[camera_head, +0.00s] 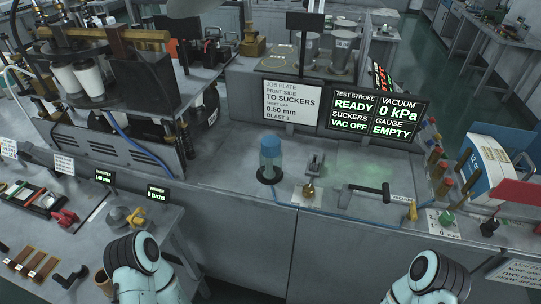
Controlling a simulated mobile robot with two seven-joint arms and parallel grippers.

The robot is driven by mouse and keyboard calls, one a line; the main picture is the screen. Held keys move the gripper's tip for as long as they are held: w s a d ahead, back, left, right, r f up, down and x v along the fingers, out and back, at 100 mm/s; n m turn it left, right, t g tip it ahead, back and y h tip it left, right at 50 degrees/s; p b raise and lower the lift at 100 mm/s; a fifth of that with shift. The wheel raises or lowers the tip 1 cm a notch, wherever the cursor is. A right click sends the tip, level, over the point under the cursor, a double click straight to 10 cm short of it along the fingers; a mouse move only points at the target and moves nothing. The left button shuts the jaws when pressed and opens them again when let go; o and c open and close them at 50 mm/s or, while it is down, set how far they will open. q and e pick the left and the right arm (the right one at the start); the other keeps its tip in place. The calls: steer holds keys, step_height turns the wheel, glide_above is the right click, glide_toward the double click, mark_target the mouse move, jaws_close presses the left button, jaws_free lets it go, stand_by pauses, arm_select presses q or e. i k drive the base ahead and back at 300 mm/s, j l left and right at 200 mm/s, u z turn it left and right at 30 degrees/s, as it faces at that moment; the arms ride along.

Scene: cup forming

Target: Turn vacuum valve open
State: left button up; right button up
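A small yellow lever (412,211) stands beside a white label (402,198) that seems to read "VACUUM", at the right of the grey bench; its exact setting is too small to tell. A display (394,118) reads vacuum 0 kPa and gauge empty. The display beside it (351,112) reads test stroke ready, suckers vac off. My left arm (143,268) and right arm (430,278) show at the bottom edge, both well short of the yellow lever. Neither gripper's fingers are visible.
A black-handled bar (364,193) lies left of the yellow lever. A blue-capped bottle (270,158) and a small brass fitting (308,191) stand further left. A blue and white box (487,160) is at the right. The bench front between my arms looks clear.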

mark_target(411, 215)
steer(key=z, duration=1.25)
steer(key=l+u, duration=0.4)
steer(key=k+l+u, duration=0.15)
steer(key=l+u, duration=0.2)
